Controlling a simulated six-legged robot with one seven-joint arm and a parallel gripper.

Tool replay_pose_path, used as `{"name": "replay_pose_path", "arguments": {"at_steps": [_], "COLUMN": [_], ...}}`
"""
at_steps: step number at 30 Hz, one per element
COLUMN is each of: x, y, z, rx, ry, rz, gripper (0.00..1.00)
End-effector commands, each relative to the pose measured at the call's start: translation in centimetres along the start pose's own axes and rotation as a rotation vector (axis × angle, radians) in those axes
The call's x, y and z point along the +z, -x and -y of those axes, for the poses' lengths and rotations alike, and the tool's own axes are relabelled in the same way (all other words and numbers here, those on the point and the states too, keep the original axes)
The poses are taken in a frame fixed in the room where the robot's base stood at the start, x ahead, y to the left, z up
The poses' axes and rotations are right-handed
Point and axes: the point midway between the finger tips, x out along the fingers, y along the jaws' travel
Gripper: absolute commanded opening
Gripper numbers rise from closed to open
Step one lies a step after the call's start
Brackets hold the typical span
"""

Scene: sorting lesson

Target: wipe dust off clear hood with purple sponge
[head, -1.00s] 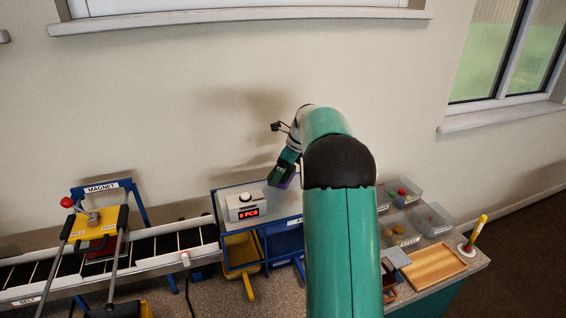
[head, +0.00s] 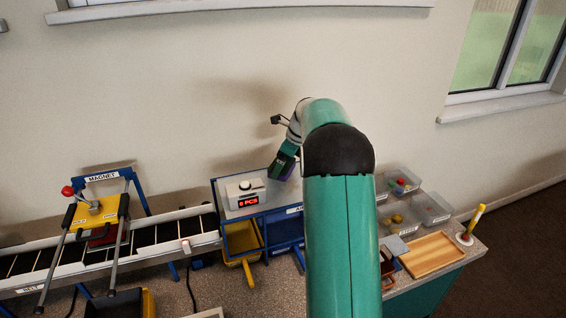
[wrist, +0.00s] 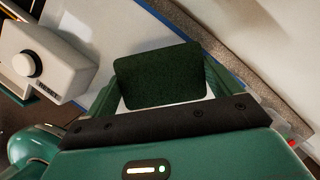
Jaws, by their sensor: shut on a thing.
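My gripper (head: 284,164) is low over the right part of the blue-framed clear hood (head: 271,190). It is shut on the purple sponge (head: 290,173), of which only a small purple edge shows in the head view. In the wrist view the sponge (wrist: 160,77) shows a dark green face between the two fingers. Below it is a pale, blue-edged surface (wrist: 150,30), likely the hood's top. I cannot tell whether the sponge touches it. My arm hides the hood's right side, and no dust can be made out.
A white counter box (head: 243,193) stands on the hood's top, left of my gripper; it also shows in the wrist view (wrist: 45,62). A conveyor belt (head: 100,245) with a yellow magnet unit (head: 98,213) is at left. Clear bins (head: 428,209) and a wooden tray (head: 432,254) are at right.

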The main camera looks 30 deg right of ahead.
Motion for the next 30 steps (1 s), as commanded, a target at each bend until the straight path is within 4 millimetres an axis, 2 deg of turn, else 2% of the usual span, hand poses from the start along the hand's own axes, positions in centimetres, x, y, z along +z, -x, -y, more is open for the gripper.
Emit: {"name": "replay_pose_path", "arguments": {"at_steps": [30], "x": [-0.7], "y": [-1.6], "z": [0.0], "rx": [0.0], "ry": [0.0], "rz": [0.0], "gripper": [0.71]}}
